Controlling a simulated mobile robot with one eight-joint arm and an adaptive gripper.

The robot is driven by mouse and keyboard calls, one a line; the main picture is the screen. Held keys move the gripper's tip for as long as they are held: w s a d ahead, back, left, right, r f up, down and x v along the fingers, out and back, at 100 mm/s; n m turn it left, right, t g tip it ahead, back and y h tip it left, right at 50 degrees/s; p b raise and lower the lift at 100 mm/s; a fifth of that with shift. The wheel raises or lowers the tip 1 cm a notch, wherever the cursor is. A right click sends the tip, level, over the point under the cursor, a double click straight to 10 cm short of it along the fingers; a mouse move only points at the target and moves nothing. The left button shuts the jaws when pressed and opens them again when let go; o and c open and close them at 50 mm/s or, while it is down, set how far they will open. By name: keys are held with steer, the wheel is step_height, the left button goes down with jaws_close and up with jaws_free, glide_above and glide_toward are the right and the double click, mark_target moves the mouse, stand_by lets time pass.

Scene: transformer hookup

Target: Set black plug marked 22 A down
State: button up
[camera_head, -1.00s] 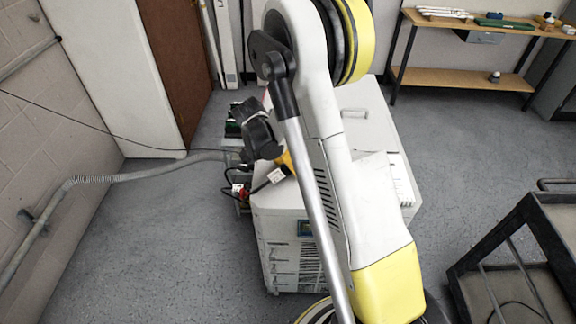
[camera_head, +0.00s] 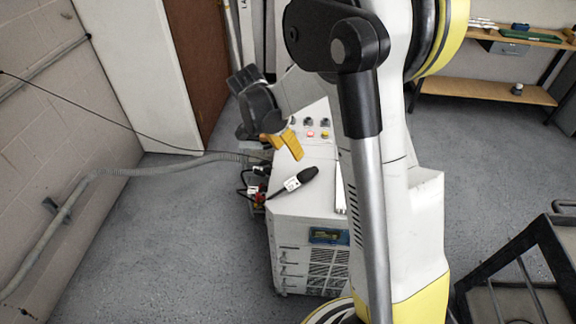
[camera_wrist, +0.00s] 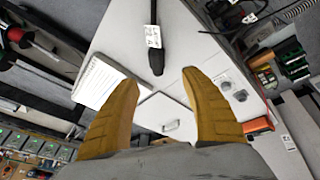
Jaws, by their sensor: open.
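The black plug (camera_head: 305,176) lies on the white top of the transformer cabinet (camera_head: 305,205), near its left edge. A white tag (camera_head: 291,184) hangs on its cable; I cannot read the tag's marking here. In the wrist view the black plug (camera_wrist: 157,60) lies on the white surface beyond my fingertips, with its tag (camera_wrist: 153,36) on the cable. My gripper (camera_head: 283,147) has yellow-orange fingers, is open and empty, and is above the cabinet, apart from the plug. In the wrist view my gripper's fingers (camera_wrist: 160,85) are spread wide.
A white card or notepad (camera_wrist: 98,82) lies on the cabinet. Red and black cable ends (camera_head: 257,185) crowd its left side. A grey conduit (camera_head: 130,168) runs left. A dark cart (camera_head: 520,255) stands at right, a wooden shelf (camera_head: 485,90) behind.

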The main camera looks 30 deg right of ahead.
steer(key=s+a+r+n+t+y, duration=0.2)
steer(key=s+a+r+n, duration=0.3)
steer(key=s, duration=0.4)
steer(key=s+a+r+n+t+y, duration=0.2)
steer(key=s+a+r+n+t, duration=0.3)
steer(key=s+r+n, duration=0.3)
steer(key=shift+s+a+n+t, duration=0.3)
steer(key=shift+s+a+n, duration=0.4)
steer(key=shift+s, duration=0.15)
steer(key=shift+f, duration=0.1)
